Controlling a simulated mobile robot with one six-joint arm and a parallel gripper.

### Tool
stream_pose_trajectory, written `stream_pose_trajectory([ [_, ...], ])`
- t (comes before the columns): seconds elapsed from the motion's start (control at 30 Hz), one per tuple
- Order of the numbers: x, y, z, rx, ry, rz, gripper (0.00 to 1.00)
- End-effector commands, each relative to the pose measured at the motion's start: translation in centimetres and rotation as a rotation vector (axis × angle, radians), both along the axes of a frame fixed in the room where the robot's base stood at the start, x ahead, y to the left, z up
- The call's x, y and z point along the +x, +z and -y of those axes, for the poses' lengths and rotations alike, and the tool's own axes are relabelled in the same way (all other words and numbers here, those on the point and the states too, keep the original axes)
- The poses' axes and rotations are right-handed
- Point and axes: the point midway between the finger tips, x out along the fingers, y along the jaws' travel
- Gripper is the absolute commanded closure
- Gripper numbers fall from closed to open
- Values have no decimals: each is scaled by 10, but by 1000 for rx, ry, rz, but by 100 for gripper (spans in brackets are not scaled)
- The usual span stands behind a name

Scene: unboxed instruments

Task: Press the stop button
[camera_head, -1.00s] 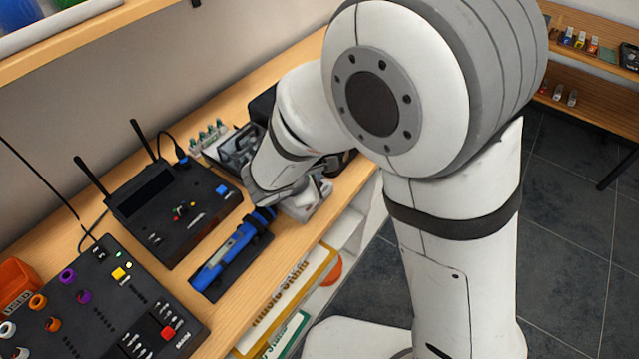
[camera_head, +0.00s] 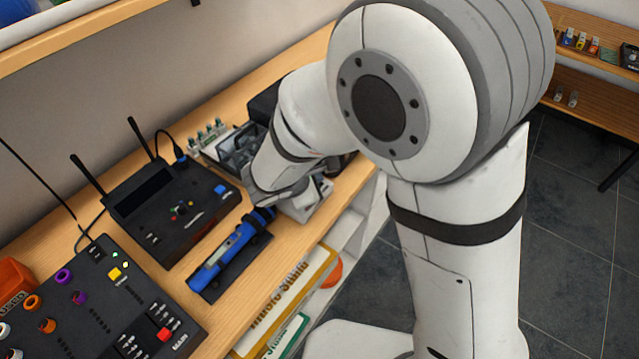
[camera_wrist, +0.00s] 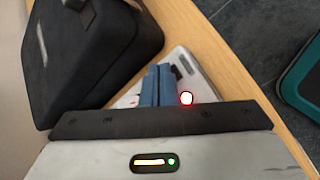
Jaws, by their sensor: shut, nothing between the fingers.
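In the wrist view my gripper (camera_wrist: 158,84) shows two blue fingers held together, with nothing between them. They are over a white device (camera_wrist: 186,66) on the wooden bench. A round, glowing red light or button (camera_wrist: 186,98) shows close to the right of the fingers. I cannot tell whether the fingers touch it, or whether it is the stop button. In the head view the white device (camera_head: 312,201) is by the bench's front edge, partly behind my arm, and my fingertips are hidden. No readable stop label shows.
A black case (camera_wrist: 95,50) stands left of the fingers. Dark floor lies beyond the bench edge.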

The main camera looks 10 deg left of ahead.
Motion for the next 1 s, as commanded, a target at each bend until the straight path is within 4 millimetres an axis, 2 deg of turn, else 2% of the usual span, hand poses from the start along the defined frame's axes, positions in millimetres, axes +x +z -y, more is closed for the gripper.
stream_pose_trajectory([
  [1.0, 0, -7, 0, 1, 1, -1, 100],
])
